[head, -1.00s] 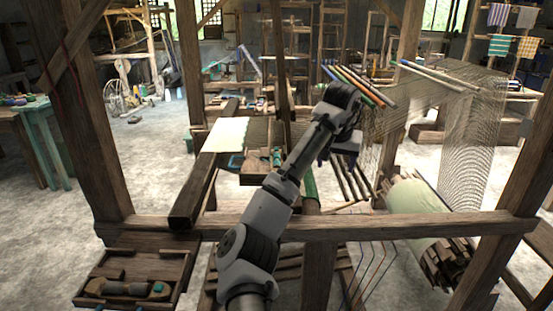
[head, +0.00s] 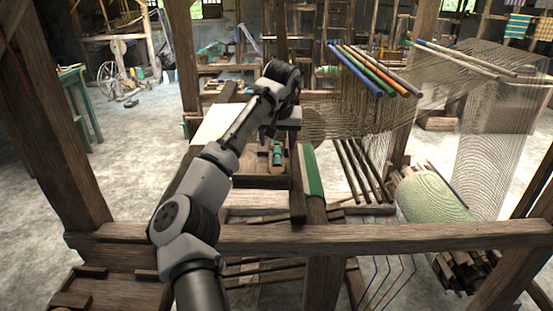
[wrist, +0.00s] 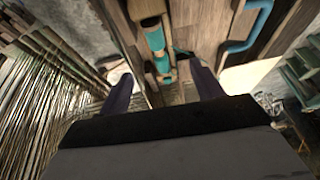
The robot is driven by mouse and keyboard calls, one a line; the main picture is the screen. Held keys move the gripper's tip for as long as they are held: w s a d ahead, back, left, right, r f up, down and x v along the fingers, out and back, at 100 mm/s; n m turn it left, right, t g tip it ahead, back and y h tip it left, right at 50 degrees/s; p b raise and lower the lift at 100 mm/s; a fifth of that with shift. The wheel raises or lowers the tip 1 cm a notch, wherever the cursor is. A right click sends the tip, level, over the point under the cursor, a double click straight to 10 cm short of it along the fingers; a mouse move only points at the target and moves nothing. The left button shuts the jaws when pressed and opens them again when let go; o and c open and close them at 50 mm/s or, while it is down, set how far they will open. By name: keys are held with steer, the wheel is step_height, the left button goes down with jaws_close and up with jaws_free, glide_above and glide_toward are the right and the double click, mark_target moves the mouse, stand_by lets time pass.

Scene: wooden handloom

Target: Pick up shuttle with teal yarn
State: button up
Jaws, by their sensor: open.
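A shuttle with teal yarn (head: 277,154) lies on a wooden surface of the loom, just below my gripper in the head view. In the wrist view the teal yarn (wrist: 155,40) shows as a narrow roll in a wooden body, ahead of the fingers and near the middle. My gripper (wrist: 163,88) is open, with its two dark fingers apart and nothing seen held between them. The fingertips lie either side of the shuttle's line in the picture; I cannot tell how far off they are. In the head view my arm hides part of the area around it.
A teal, bent handle-like piece (wrist: 250,28) lies beside the shuttle. Heddle rods (head: 375,68) and warp threads stand to the right. A thick loom beam (head: 350,238) crosses in front. A cloth roll (head: 432,196) sits at the right.

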mark_target(277, 155)
steer(key=shift+p+x, duration=1.2)
steer(key=shift+x, duration=2.45)
steer(key=shift+f, duration=0.1)
steer(key=c, duration=1.1)
